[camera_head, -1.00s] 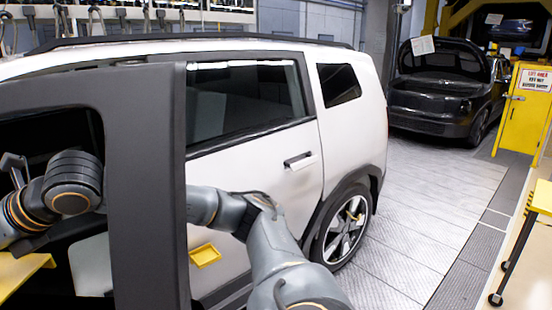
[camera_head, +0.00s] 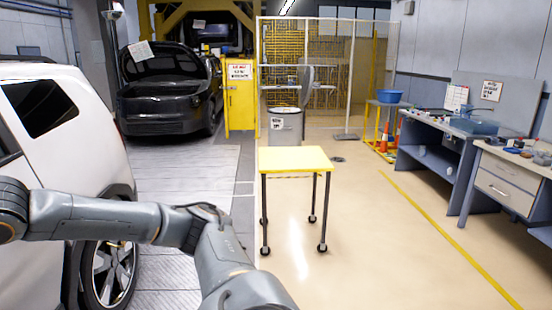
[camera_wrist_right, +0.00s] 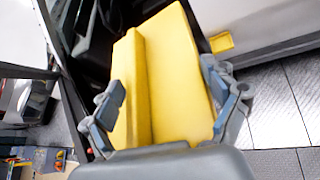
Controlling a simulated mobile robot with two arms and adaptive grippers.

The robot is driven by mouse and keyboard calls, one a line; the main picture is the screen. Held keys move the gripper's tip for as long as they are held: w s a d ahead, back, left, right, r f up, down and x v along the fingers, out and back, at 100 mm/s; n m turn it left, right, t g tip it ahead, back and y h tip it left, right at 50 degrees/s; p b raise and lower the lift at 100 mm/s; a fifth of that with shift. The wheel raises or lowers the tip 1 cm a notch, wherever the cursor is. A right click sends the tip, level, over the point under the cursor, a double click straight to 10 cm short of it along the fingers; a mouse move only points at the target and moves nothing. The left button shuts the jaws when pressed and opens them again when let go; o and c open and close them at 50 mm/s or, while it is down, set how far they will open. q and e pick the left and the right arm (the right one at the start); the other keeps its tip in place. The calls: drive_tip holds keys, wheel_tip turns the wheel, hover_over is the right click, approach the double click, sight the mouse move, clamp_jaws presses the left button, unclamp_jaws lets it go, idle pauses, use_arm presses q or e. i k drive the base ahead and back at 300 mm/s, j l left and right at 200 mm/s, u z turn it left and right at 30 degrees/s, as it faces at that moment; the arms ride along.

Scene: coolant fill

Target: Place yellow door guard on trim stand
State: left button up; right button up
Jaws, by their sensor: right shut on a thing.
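The yellow door guard (camera_wrist_right: 170,75) is a long, folded yellow panel in the right wrist view. My right gripper (camera_wrist_right: 168,103) is shut on the door guard, with one finger on each side of it. In the head view my right arm reaches out past the left edge, so its gripper and the guard are hidden there. The trim stand (camera_head: 296,160) appears to be the small table with a flat yellow top and thin dark legs on casters. Its top is bare. The guard is away from the stand. My left gripper is not in view.
The white car (camera_head: 62,130) stands at the left. A small yellow piece (camera_wrist_right: 221,43) shows beside its pale panel in the wrist view. Workbenches (camera_head: 455,150) line the right side. A grey bin (camera_head: 286,127) is behind the stand.

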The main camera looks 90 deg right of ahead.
sight(292, 156)
drive_tip(key=k+l+z, duration=0.1)
drive_tip(key=l+z, duration=0.15)
drive_tip(key=z, duration=0.2)
drive_tip(key=l+z, duration=0.25)
drive_tip(key=z, duration=0.2)
drive_tip(key=l+z, duration=0.3)
drive_tip(key=z, duration=0.2)
drive_tip(key=l+z, duration=0.25)
drive_tip(key=z, duration=0.2)
drive_tip(key=i+l+z, duration=0.3)
drive_tip(key=i, duration=0.2)
drive_tip(key=i+l+z, duration=0.15)
drive_tip(key=i+z, duration=0.15)
drive_tip(key=i, duration=0.25)
drive_tip(key=i+z, duration=0.3)
drive_tip(key=i, duration=0.25)
drive_tip(key=i+u, duration=0.1)
drive_tip(key=i, duration=1.8)
drive_tip(key=i+j+z, duration=0.15)
drive_tip(key=i+j, duration=0.25)
drive_tip(key=i, duration=0.05)
